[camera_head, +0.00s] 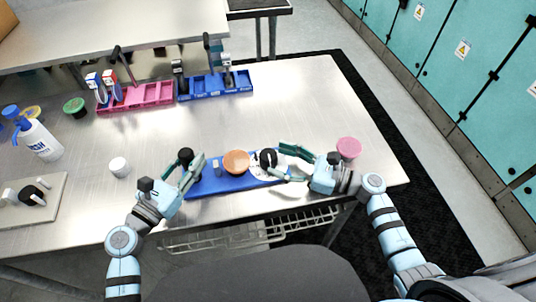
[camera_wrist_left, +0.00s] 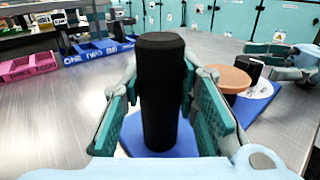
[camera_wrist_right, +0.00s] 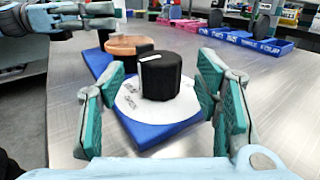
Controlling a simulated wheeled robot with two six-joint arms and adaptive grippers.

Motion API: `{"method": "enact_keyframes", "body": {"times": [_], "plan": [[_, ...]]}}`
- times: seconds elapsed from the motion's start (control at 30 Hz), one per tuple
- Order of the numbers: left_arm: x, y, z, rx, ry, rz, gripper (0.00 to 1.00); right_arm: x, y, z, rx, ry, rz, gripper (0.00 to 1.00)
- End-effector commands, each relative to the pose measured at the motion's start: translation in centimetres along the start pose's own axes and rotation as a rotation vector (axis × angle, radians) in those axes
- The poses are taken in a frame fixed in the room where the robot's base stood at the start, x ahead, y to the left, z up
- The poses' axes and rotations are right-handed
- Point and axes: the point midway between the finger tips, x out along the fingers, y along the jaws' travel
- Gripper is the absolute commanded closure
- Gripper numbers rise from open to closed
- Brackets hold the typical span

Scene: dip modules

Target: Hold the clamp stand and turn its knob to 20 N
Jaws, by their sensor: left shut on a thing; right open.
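The clamp stand has a blue base (camera_head: 232,186), a black upright post (camera_head: 186,154), an orange disc (camera_head: 236,162) and a black knob (camera_head: 268,157) on a white dial (camera_wrist_right: 128,100). My left gripper (camera_head: 192,168) is shut on the post, which stands upright between its fingers in the left wrist view (camera_wrist_left: 162,95). My right gripper (camera_head: 280,160) is open, with its fingers on either side of the knob and apart from it. In the right wrist view the knob (camera_wrist_right: 160,76) shows a white mark on top. The dial's markings are too small to read.
A pink rack (camera_head: 135,97) and a blue rack (camera_head: 215,86) stand at the back. A white bottle (camera_head: 40,140), a white cup (camera_head: 119,167) and a grey board (camera_head: 28,205) are to the left. A pink disc (camera_head: 349,147) lies near my right gripper.

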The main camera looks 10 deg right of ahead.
Motion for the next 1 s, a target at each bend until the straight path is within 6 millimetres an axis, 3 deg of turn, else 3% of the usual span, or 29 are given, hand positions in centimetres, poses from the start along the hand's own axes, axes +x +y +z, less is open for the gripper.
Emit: {"method": "enact_keyframes", "body": {"times": [0.1, 0.2, 0.5, 0.8, 1.0], "plan": [[0.0, 0.0, 0.1, -0.001, -0.002, 0.0, 1.0, 2.5, 0.0, 0.1, 0.001, -0.002, -0.001, 0.42], [0.0, 0.0, 0.1, -0.001, -0.002, -0.001, 1.0, 3.7, 0.0, 0.0, 0.0, 0.0, -0.001, 0.42], [0.1, 0.0, 0.0, -0.001, -0.001, -0.001, 1.0, 4.0, 0.0, 0.0, -0.001, 0.003, -0.001, 0.44], [0.1, 0.0, 0.1, 0.0, -0.001, -0.001, 1.0, 4.0, 0.0, 0.0, -0.001, 0.003, -0.001, 0.92], [0.0, 0.0, 0.0, 0.0, -0.001, 0.0, 1.0, 4.0, 0.0, 0.0, -0.001, 0.003, -0.013, 0.92]]}}
